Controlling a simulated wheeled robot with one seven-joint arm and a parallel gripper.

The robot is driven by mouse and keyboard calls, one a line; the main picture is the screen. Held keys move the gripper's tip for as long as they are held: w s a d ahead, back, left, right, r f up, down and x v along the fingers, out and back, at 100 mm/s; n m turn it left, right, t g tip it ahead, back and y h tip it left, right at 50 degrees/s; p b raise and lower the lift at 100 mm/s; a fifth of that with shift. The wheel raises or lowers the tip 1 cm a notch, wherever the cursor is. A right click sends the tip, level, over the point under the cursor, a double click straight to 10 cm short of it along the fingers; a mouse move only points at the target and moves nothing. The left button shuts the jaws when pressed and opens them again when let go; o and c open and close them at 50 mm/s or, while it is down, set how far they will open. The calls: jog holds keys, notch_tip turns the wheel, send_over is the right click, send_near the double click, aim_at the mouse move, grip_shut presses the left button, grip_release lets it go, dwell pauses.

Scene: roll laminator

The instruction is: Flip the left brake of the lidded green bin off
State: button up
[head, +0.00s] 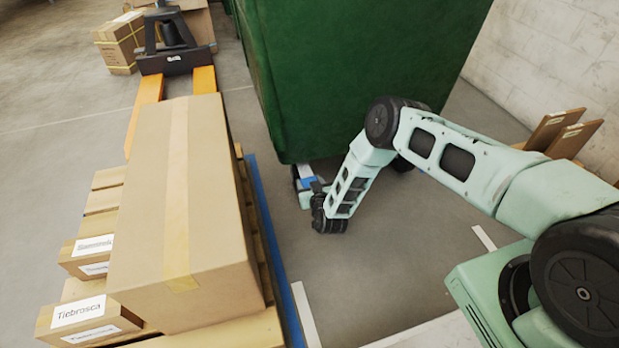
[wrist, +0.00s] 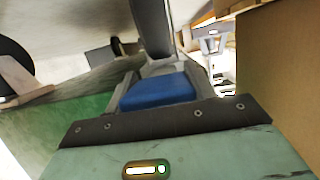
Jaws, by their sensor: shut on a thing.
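The green bin (head: 350,75) stands at the top middle of the head view; its lid is out of frame. Its left brake is a small blue pedal (head: 309,182) low at the bin's near left corner, by the caster. My gripper (head: 312,190) is down at this corner, shut on the brake pedal. In the wrist view the blue pedal (wrist: 158,91) shows close up, just beyond the dark edge of my gripper. My wrist hides part of the caster in the head view. The pedal's exact tilt is hard to tell.
A large cardboard box (head: 185,200) and smaller cartons sit on a pallet close left of my gripper. A pallet jack (head: 172,60) stands behind them. A white wall (head: 555,55) and leaning brown boards (head: 560,130) are at right.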

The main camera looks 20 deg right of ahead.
jog(key=shift+r+g+p, duration=1.1)
jog(key=shift+r+p, duration=0.2)
jog(key=shift+p, duration=0.2)
jog(key=shift+w+r+p, duration=0.1)
jog(key=shift+r+p, duration=0.25)
jog(key=shift+w, duration=0.1)
jog(key=o, duration=1.4)
jog(key=p+v, duration=0.6)
jog(key=v, duration=1.1)
jog(key=shift+s, duration=0.35)
